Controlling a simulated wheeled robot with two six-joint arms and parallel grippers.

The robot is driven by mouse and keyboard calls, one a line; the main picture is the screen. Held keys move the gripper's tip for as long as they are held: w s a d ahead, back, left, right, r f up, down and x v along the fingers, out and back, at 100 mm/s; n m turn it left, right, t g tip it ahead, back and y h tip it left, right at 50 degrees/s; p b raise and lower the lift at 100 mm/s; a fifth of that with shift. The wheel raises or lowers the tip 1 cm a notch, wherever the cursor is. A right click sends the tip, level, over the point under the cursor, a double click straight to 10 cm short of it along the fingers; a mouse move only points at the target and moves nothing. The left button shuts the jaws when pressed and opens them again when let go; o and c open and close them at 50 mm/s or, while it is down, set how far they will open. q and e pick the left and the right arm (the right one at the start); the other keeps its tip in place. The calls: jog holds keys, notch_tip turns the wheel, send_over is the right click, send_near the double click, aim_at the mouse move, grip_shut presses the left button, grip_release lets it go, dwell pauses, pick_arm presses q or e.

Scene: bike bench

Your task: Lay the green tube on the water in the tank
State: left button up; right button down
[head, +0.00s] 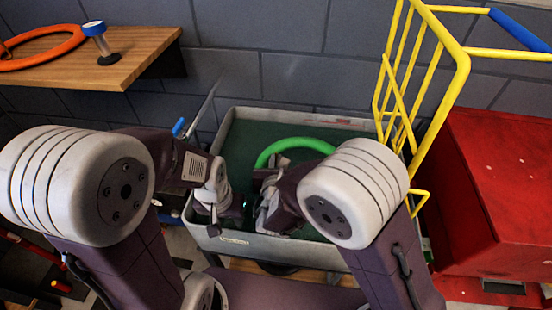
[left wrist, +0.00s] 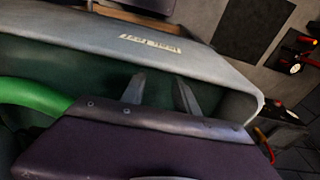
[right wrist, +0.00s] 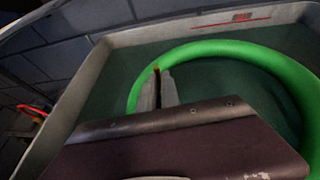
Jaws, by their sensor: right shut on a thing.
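The grey tank (head: 345,122) holds dark green water (head: 243,135). The green tube (head: 300,144) is a ring over the water inside the tank; my right arm hides its near part in the head view. The right wrist view shows the tube (right wrist: 245,50) curving around ahead of my right gripper (right wrist: 160,88), whose fingers are shut on it. I cannot tell whether the tube touches the water. My left gripper (left wrist: 158,90) has its fingers apart and empty, by the tank's near wall. The left wrist view shows part of the tube (left wrist: 35,95) to its left.
A yellow rack (head: 460,65) stands at the tank's right, beside a red cabinet (head: 500,190). A wooden shelf (head: 130,62) at upper left carries an orange ring (head: 45,58) and a blue-capped item (head: 95,30). The block wall is close behind the tank.

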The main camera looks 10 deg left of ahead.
jog(key=shift+f, duration=0.5)
jog(key=c, duration=1.5)
grip_release()
jog(key=p+v, duration=0.1)
jog(key=v, duration=0.7)
jog(key=shift+s+r, duration=0.15)
jog(key=shift+s, duration=0.15)
jog(key=shift+s+d, duration=0.1)
jog(key=shift+s, duration=0.1)
